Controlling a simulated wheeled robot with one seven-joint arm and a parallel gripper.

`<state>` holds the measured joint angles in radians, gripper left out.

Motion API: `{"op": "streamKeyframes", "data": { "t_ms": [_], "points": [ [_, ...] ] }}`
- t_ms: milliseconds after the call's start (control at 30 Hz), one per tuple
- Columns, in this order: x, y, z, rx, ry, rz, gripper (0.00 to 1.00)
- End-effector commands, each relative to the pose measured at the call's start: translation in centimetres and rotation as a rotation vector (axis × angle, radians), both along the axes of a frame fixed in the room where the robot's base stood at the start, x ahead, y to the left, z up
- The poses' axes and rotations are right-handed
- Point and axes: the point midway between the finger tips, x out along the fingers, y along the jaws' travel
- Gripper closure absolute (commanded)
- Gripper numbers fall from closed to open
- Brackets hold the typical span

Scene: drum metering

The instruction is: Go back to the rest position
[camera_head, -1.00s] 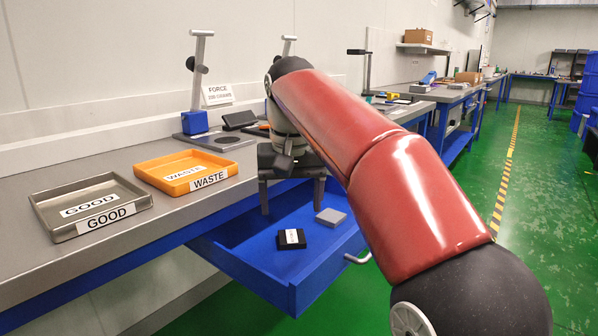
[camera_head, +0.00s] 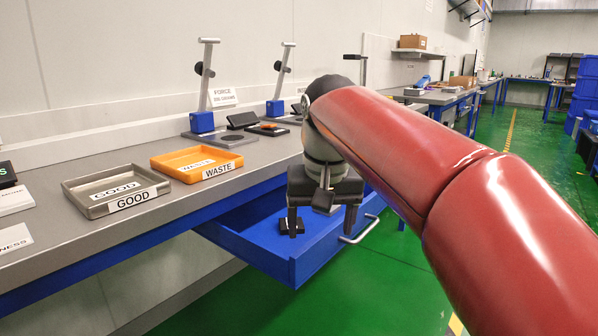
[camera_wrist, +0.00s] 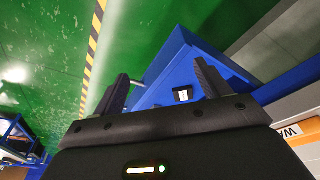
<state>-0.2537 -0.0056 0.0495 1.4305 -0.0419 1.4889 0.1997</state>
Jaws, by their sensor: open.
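My gripper (camera_head: 322,225) points down in front of the bench, over the open blue drawer (camera_head: 275,262) in the head view. Its two fingers are apart, with nothing between them. In the wrist view my gripper (camera_wrist: 165,82) also shows empty, with the drawer (camera_wrist: 158,95) beyond the fingers. A black block (camera_head: 299,226) with a white label lies in the drawer, partly behind a finger; it also shows in the wrist view (camera_wrist: 183,95). The grey block is not visible now. My red arm reaches in from the right.
A grey GOOD tray (camera_head: 78,203) and an orange WASTE tray (camera_head: 165,165) stand on the bench (camera_head: 60,245). Two stands with blue bases (camera_head: 202,122) are behind. The drawer's handle (camera_head: 362,230) sticks out at the front. Green floor (camera_head: 370,285) is clear in front.

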Motion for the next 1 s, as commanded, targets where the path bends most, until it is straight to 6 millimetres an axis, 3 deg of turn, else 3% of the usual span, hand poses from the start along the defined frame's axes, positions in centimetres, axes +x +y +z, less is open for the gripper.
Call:
{"op": "streamKeyframes", "data": {
  "t_ms": [167,267,400,600,733,1000],
  "points": [
    [-3.7,-3.4,-1.6,0.006,-0.052,-0.023,0.24],
    [-6.8,-5.7,-3.6,0.010,-0.095,-0.038,0.24],
    [-11.8,-8.8,-7.9,0.013,-0.164,-0.065,0.24],
    [-16.8,-11.1,-13.8,0.011,-0.237,-0.094,0.24],
    [-18.3,-11.6,-15.8,0.010,-0.257,-0.101,0.24],
    [-18.6,-11.7,-16.3,0.010,-0.261,-0.103,0.24]
  ]
}}
